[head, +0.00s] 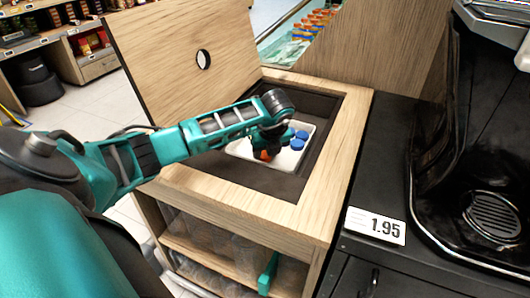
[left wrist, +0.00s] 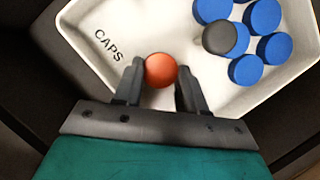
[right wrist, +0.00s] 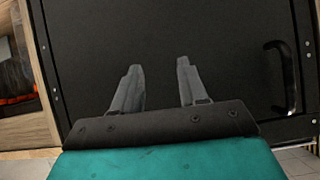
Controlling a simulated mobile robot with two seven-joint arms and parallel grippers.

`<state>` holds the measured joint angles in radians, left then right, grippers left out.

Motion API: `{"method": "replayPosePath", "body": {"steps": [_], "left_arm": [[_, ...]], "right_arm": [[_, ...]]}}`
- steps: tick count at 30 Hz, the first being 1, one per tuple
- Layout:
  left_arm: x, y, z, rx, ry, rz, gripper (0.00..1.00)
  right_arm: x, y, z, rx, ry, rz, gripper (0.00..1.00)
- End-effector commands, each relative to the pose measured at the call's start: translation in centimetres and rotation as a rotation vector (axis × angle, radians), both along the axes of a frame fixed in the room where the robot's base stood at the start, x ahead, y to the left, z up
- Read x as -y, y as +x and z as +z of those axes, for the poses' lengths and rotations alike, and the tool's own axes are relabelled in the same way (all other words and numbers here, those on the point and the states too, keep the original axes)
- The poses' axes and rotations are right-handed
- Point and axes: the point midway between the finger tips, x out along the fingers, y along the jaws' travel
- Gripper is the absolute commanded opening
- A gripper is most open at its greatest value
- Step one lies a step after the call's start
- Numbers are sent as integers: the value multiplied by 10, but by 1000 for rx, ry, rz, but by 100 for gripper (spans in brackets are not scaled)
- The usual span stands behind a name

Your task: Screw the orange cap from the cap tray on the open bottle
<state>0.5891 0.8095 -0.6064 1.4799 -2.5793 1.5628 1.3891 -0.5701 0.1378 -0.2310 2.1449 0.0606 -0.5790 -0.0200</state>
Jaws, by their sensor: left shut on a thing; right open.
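The orange cap (left wrist: 160,70) sits between the fingertips of my left gripper (left wrist: 158,88) in the left wrist view. The gripper is shut on it, over the white cap tray (left wrist: 85,22) marked CAPS. In the head view my left gripper (head: 268,140) reaches down into the tray (head: 238,149), and an orange patch (head: 264,155) shows at its tips. I cannot tell whether the cap still touches the tray. My right gripper (right wrist: 158,85) is open and empty in front of a black panel. I cannot make out the open bottle in any view.
Several blue caps (left wrist: 264,17) and one dark grey cap (left wrist: 216,37) lie at the tray's right. The tray sits in a recess of a wooden cabinet (head: 330,130) with a raised lid (head: 185,55). A black counter (head: 385,150) with a machine (head: 480,160) stands right.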

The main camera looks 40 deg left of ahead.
Motion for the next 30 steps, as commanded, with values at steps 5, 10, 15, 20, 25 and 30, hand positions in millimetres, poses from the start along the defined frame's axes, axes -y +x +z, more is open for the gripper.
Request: {"method": "replayPosePath", "body": {"steps": [5,10,15,20,25,30], "left_arm": [[-1,1,30,6,1,0,13],[-1,1,78,7,1,0,13],[-1,1,127,7,2,-1,13],[0,1,164,5,1,-1,13],[0,1,189,3,1,0,13],[0,0,198,2,0,1,13]], "right_arm": [[1,0,10,4,-1,-3,43],[3,-2,19,9,-1,-10,43],[7,-4,21,5,-9,-16,43],[11,-5,24,8,-19,-16,43],[13,-6,24,7,-27,-16,43],[14,-7,24,7,-30,-17,43]]}}
